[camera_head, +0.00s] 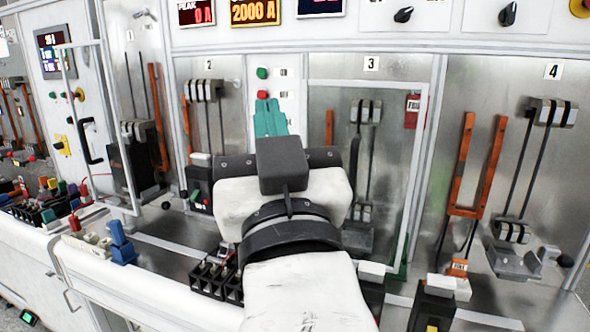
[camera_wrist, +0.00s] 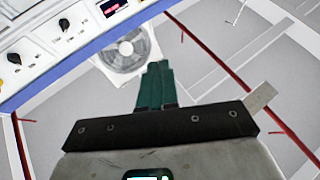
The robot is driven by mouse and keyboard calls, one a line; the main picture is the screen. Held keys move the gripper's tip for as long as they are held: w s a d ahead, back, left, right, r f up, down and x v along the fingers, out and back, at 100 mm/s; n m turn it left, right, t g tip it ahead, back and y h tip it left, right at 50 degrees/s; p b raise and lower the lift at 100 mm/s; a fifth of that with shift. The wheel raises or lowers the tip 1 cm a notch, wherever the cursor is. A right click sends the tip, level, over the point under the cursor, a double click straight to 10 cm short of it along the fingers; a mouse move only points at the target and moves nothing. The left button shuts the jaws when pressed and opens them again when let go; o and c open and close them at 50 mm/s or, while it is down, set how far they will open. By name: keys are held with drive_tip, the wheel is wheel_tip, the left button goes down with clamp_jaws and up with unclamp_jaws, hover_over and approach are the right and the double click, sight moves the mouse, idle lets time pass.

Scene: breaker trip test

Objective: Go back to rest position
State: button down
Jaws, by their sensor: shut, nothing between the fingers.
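My gripper (camera_head: 270,117) has green fingers and sits in front of the panel between bay 2 and bay 3. Its fingers are together with nothing between them. In the head view the fingertips are close below a green button (camera_head: 262,73), but I cannot tell whether they touch the panel. In the wrist view my gripper (camera_wrist: 155,85) points up towards a round white fan-like disc (camera_wrist: 128,52). My white arm and dark wrist hide part of the bench.
A framed clear door (camera_head: 424,115) stands at bay 3, right of my gripper, and another open door (camera_head: 75,125) is at the left. Orange bars (camera_head: 462,165) stand in bay 4.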

drive_tip(key=d+f+g+h, duration=0.2)
drive_tip(key=d+f+g, duration=0.35)
drive_tip(key=f, duration=0.75)
drive_tip(key=w+d+f+g+h, duration=0.1)
drive_tip(key=d+f+g, duration=0.1)
drive_tip(key=d+f, duration=0.85)
drive_tip(key=d+f+g+h, duration=0.2)
drive_tip(key=d+f+g, duration=0.25)
drive_tip(key=f, duration=1.05)
drive_tip(key=s+d+f+m+g, duration=0.2)
drive_tip(key=s+d+f+g, duration=0.4)
drive_tip(key=s+f, duration=0.5)
drive_tip(key=s+d+f+g, duration=0.1)
drive_tip(key=s+f+g, duration=0.1)
drive_tip(key=s+f, duration=0.3)
drive_tip(key=s+d+f+m+g, duration=0.1)
drive_tip(key=s+f, duration=0.4)
drive_tip(key=s, duration=0.6)
drive_tip(key=shift+s+d+f+m+g, duration=0.15)
drive_tip(key=shift+d+m+g, duration=0.15)
drive_tip(key=shift+d+g, duration=0.5)
drive_tip(key=shift+a, duration=0.15)
